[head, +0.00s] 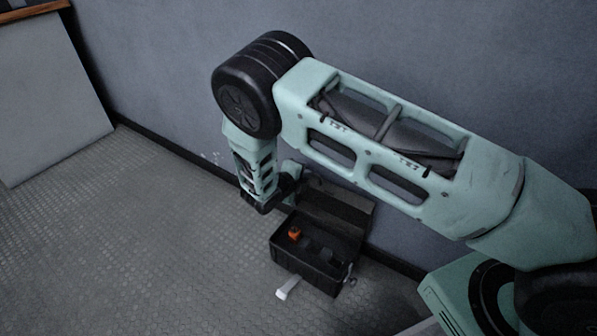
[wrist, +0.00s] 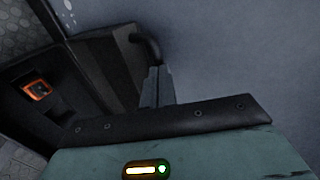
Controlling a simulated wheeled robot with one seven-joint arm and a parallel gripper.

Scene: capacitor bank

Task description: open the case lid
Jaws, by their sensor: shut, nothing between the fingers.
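The dark case (head: 310,262) sits on the floor against the wall in the head view, with an orange item (head: 294,234) inside. Its lid (head: 335,212) stands open, leaning back toward the wall. The wrist view shows the lid's inner face (wrist: 105,65) and a dark curved handle (wrist: 147,45) at its edge. The orange item shows there too (wrist: 37,90). My gripper (wrist: 158,85) is shut and empty, its fingers beside the lid near the handle; I cannot tell if they touch it. In the head view my arm hides much of the gripper.
A white object (head: 287,288) lies on the floor in front of the case, and a small pale item is at its right corner. A grey panel (head: 45,95) leans at the far left. The textured floor (head: 130,250) left of the case is clear. The wall (head: 440,60) is close behind.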

